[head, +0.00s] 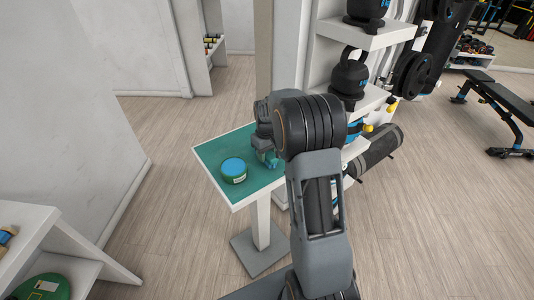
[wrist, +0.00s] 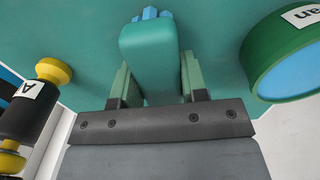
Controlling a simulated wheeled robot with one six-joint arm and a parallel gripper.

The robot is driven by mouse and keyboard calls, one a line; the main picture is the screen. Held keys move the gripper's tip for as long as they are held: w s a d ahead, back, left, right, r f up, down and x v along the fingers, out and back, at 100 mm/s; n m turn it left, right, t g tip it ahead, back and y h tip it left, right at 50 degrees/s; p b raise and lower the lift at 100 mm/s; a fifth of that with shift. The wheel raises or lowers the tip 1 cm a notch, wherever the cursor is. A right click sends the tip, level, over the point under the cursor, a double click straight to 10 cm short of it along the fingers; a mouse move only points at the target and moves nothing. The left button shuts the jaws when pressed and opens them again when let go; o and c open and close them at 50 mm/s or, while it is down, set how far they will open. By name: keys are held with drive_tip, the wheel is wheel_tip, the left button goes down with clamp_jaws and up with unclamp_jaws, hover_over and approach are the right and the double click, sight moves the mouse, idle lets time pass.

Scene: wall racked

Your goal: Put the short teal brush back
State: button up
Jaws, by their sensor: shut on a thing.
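The short teal brush (wrist: 150,55) is between the two fingers of my gripper (wrist: 156,78) in the wrist view, with its light blue end (wrist: 151,14) pointing away from the palm. My gripper is shut on it. Behind it is the teal top of a small table (wrist: 80,20). In the head view my gripper (head: 268,159) is low over the right part of this table (head: 213,153). My arm hides most of the brush there. I cannot tell whether the brush touches the tabletop.
A green tin with a blue lid (head: 233,171) stands on the table, left of my gripper; it also shows in the wrist view (wrist: 290,50). A black and yellow object (wrist: 35,105) is at the wrist view's left. A white rack (head: 350,38) with kettlebells (head: 349,78) stands behind right.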

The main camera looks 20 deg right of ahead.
drive_tip(key=shift+f, duration=0.3)
drive_tip(key=o, duration=0.8)
drive_tip(key=shift+f, duration=0.1)
drive_tip(key=shift+o, duration=0.2)
drive_tip(key=shift+f, duration=0.1)
wheel_tip(320, 180, up, 13)
drive_tip(key=b, duration=0.1)
drive_tip(key=s+a+r+m+t, duration=0.1)
drive_tip(key=s+a+r+t, duration=0.15)
drive_tip(key=s+a, duration=0.65)
drive_tip(key=s+a+f+m+t, duration=0.1)
drive_tip(key=s+f, duration=0.2)
drive_tip(key=s, duration=1)
drive_tip(key=shift+a+f, duration=0.3)
drive_tip(key=shift+f, duration=0.1)
